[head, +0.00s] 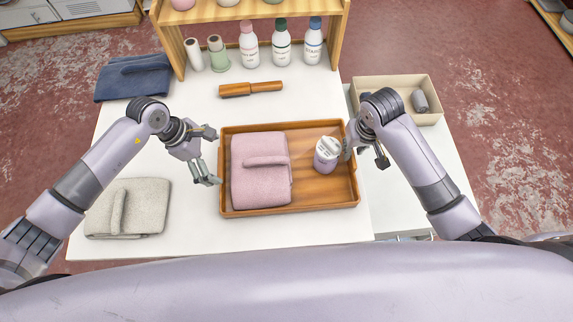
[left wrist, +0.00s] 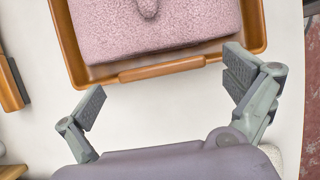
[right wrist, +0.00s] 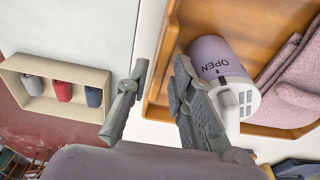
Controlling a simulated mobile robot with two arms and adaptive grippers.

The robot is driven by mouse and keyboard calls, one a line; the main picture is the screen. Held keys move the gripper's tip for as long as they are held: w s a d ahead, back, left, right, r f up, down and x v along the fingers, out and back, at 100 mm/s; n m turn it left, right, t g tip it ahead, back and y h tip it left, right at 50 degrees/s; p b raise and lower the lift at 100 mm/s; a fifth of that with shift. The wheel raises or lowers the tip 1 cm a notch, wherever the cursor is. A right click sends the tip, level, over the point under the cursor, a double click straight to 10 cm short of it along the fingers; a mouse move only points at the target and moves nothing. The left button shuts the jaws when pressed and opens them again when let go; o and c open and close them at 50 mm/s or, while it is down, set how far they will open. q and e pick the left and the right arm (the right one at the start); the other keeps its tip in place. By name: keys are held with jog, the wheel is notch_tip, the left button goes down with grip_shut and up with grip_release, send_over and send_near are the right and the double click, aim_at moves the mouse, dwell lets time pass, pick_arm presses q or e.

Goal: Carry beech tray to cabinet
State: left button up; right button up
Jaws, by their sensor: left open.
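The beech tray (head: 325,198) lies flat on the white table. It holds a folded pink towel (head: 260,180) on its left and a lilac tub with a white lid (head: 327,155) on its right. My left gripper (head: 212,157) is open and empty just left of the tray. In the left wrist view its fingers (left wrist: 165,90) are spread before the tray's end wall (left wrist: 160,70), apart from it. My right gripper (head: 366,154) is at the tray's right end. In the right wrist view its fingers (right wrist: 160,72) stand apart near the rim (right wrist: 167,55); contact is unclear. No cabinet is clearly identifiable.
A blue towel (head: 133,77) and a grey towel (head: 128,208) lie left. A wooden-handled tool (head: 250,89) and a wooden shelf (head: 335,40) with bottles stand behind the tray. A beige bin (head: 432,112) is at right. Table is bare in front of the tray.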

pick_arm(q)
jog(key=shift+x, duration=1.35)
pick_arm(e)
jog(key=shift+w+f, duration=0.2)
jog(key=shift+f, duration=1.15)
pick_arm(q)
jog(key=shift+c, duration=0.6)
pick_arm(e)
jog(key=shift+c, duration=0.6)
pick_arm(q)
jog(key=c, duration=0.4)
pick_arm(e)
grip_shut()
pick_arm(q)
jog(key=shift+r, duration=0.1)
jog(key=c, duration=1)
pick_arm(e)
jog(key=shift+r, duration=0.1)
